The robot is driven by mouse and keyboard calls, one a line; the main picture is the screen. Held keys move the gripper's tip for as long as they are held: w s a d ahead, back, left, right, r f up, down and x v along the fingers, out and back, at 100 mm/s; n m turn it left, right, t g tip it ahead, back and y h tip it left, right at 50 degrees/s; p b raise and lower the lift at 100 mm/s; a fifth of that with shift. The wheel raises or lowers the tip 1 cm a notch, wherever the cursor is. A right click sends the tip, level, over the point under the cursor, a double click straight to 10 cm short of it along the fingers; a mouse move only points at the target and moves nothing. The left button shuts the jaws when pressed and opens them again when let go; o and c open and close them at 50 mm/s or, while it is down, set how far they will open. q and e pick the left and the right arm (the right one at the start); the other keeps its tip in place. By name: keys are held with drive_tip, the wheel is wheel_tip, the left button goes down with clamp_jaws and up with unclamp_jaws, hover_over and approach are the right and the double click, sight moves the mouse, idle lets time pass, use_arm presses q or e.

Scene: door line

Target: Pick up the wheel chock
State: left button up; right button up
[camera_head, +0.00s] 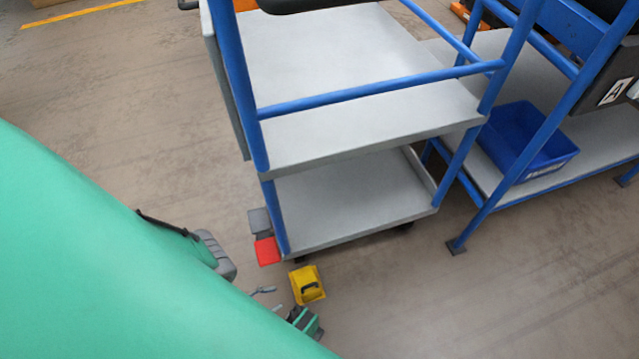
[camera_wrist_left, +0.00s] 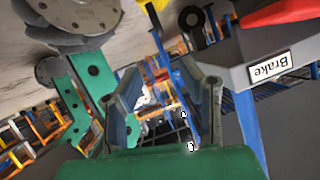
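The wheel chock (camera_head: 308,286) is a yellow block with a black handle on top. It sits on the floor by the near corner of the grey cart in the head view. My left gripper (camera_head: 267,298) is low beside it, just to its left, with a visible gap. In the left wrist view its two fingers (camera_wrist_left: 166,95) stand apart with nothing between them. The right gripper is not in view.
The grey cart (camera_head: 345,205) with blue posts stands behind the chock. Its red brake pedal (camera_head: 267,251) is close by; the pedal (camera_wrist_left: 285,12) and a "Brake" label show in the wrist view. A blue bin (camera_head: 527,143) rests on another rack. Floor at lower right is clear.

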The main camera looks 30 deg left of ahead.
sight(307, 287)
use_arm(q)
drive_tip(key=b+x, duration=0.2)
drive_tip(key=x, duration=0.6)
drive_tip(key=shift+w+f+b, duration=0.1)
drive_tip(key=shift+f+b, duration=0.1)
drive_tip(key=shift+b, duration=0.15)
drive_tip(key=x, duration=0.1)
drive_tip(key=b+x, duration=0.1)
drive_tip(key=x, duration=0.1)
drive_tip(key=b+x, duration=0.1)
drive_tip(key=shift+w+a+f, duration=0.2)
drive_tip(key=shift+w+f, duration=0.2)
drive_tip(key=shift+f, duration=0.05)
drive_tip(key=shift+d+r, duration=0.1)
drive_tip(key=shift+d, duration=0.2)
drive_tip(key=shift+c, duration=1.1)
drive_tip(key=shift+d+r, duration=0.1)
clamp_jaws()
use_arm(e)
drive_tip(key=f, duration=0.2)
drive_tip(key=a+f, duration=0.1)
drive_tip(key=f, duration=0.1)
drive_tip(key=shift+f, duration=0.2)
